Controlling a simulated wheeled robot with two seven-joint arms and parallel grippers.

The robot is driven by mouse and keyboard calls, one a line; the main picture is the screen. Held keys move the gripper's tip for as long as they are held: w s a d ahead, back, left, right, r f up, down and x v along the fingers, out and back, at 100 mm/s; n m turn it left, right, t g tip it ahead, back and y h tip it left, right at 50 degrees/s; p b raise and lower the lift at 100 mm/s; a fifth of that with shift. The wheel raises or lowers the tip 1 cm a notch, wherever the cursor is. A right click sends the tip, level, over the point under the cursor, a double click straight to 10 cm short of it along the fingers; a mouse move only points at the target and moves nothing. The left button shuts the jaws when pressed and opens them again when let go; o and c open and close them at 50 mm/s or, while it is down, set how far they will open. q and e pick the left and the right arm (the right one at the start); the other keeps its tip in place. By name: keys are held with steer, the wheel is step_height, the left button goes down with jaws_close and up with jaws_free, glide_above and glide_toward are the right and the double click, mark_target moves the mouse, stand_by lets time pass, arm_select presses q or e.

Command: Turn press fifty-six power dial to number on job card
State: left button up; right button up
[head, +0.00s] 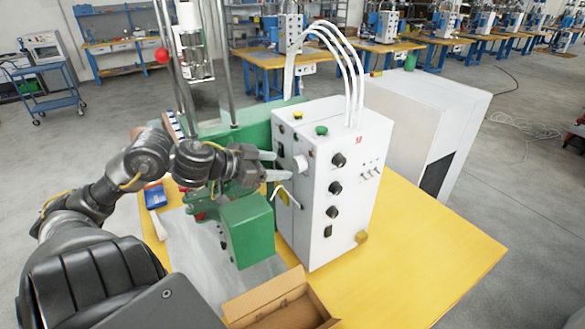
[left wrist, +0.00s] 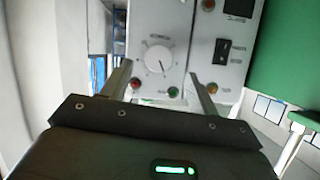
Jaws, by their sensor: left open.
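The white power dial (left wrist: 159,57) sits on the grey panel of the press's control box in the left wrist view, ringed by a scale too small to read. In the head view, the white knob (head: 300,163) shows on the left side of the white control box (head: 335,190). A red number on the box is too small to read surely. My left gripper (head: 279,165) is open in front of the knob; in the left wrist view its fingers (left wrist: 162,88) stand apart, either side below the dial, without visible contact. I cannot make out a job card. My right gripper is out of view.
The green press body (head: 250,228) stands left of the box. Below the dial are red and green indicators (left wrist: 173,92); a black switch (left wrist: 222,51) is beside it. An open cardboard box (head: 275,305) lies at the front of the yellow table (head: 420,245), whose right part is clear.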

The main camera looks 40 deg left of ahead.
mark_target(295, 166)
arm_select(q)
steer(key=shift+x, duration=1.05)
steer(key=shift+p+x, duration=0.3)
steer(key=shift+x, duration=1.45)
steer(key=shift+s+d, duration=0.1)
steer(key=shift+d, duration=0.05)
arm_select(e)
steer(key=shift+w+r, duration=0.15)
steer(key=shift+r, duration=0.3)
arm_select(q)
steer(key=shift+c, duration=0.2)
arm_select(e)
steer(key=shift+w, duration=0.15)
arm_select(q)
steer(key=c, duration=0.9)
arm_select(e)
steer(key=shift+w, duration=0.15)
